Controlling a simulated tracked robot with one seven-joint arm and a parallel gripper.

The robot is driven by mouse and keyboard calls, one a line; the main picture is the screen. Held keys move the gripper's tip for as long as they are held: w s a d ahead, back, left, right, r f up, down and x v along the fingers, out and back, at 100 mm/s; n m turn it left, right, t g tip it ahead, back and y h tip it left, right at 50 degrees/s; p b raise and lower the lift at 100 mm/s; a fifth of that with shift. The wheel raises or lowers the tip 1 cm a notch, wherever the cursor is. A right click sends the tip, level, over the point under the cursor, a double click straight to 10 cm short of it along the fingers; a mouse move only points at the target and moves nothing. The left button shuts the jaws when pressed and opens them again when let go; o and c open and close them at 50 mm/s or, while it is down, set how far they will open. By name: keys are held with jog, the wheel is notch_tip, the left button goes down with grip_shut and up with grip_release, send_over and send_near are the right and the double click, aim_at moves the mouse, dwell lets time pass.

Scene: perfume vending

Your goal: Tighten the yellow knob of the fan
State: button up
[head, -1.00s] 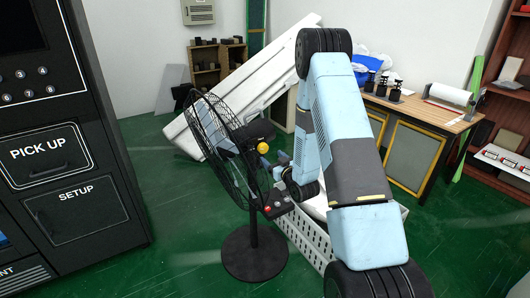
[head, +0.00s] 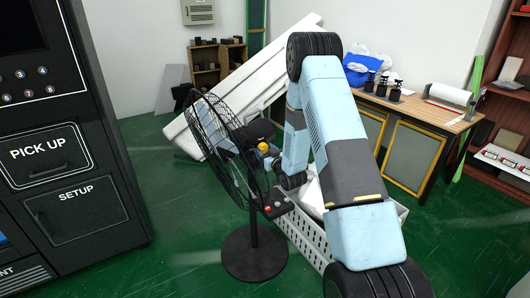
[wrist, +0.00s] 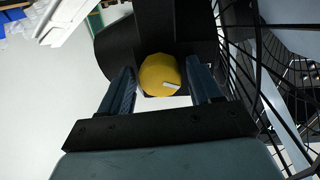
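The yellow knob (head: 263,146) sits on the back of the black fan (head: 254,244), which stands upright on its round base. In the wrist view the yellow knob (wrist: 160,75) lies between the tips of my gripper (wrist: 160,88), with a gap on each side. The fingers are apart and do not visibly touch the knob. A small light mark shows on the knob's face. The fan's motor housing (wrist: 175,25) is behind the knob and the wire cage (wrist: 235,50) is at the right.
A white crate (head: 305,240) stands close behind the fan, under my arm. A black vending machine (head: 70,150) is at the left. Green floor (head: 180,235) between machine and fan is clear.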

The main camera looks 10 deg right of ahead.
jog(key=c, duration=0.8)
jog(key=shift+o, duration=0.2)
jog(key=shift+m, duration=0.8)
jog(key=o, duration=1)
jog(key=v, duration=1.3)
jog(key=shift+s+d, duration=0.1)
jog(key=shift+s, duration=0.25)
